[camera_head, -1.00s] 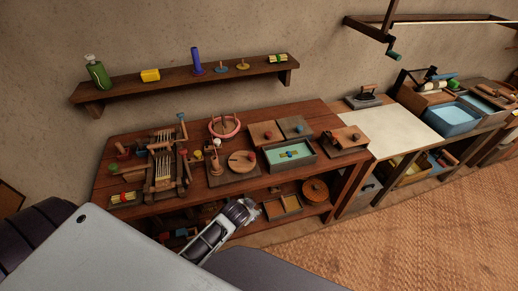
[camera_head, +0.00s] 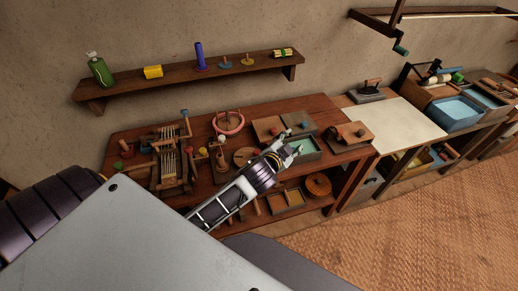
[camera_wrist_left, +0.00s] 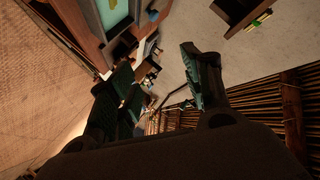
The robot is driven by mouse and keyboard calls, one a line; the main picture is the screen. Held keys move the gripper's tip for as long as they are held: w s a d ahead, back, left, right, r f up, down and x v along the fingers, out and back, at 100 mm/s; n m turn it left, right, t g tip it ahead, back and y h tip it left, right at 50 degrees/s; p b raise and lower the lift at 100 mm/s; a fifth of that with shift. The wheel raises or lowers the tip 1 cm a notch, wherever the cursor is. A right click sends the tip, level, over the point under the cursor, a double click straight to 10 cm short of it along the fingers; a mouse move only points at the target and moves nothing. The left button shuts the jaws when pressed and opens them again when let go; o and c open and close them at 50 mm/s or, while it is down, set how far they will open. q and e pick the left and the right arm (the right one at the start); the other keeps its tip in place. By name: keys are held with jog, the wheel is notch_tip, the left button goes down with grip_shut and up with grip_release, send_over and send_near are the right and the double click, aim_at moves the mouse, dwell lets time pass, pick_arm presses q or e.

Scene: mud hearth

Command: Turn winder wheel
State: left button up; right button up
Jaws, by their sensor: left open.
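A round wooden disc on a flat board, which looks like the winder wheel (camera_head: 243,156), lies on the wooden bench (camera_head: 318,104). My left forearm and hand partly cover its board. A small upright spindle (camera_head: 221,160) stands at its left. The wheel cannot be made out there. My right gripper is not in view.
A small loom (camera_head: 172,160) stands left of the wheel and a red ring stand (camera_head: 228,122) behind it. A wall shelf (camera_head: 188,78) runs above. The pale tabletop (camera_head: 405,125) is mostly clear.

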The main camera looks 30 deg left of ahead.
pick_arm(q)
jog(key=w+d+r+m+t+h, duration=0.4)
jog(key=d+r+m+h, duration=0.7)
jog(key=r, duration=0.4)
jog(key=s+d+m+g+h, duration=0.4)
jog(key=d+m+g+h, duration=0.45)
jog(key=m, duration=0.95)
jog(key=a+f+m+g+y, duration=0.7)
jog(key=a+f+g+y, duration=0.25)
jog(key=f, duration=0.45)
jog(key=w+a+y, duration=0.1)
jog(key=a+y, duration=0.8)
jog(key=a, duration=1.5)
jog(key=shift+w+f+y, duration=0.25)
jog(key=shift+w+y, duration=0.05)
jog(key=shift+w, duration=0.1)
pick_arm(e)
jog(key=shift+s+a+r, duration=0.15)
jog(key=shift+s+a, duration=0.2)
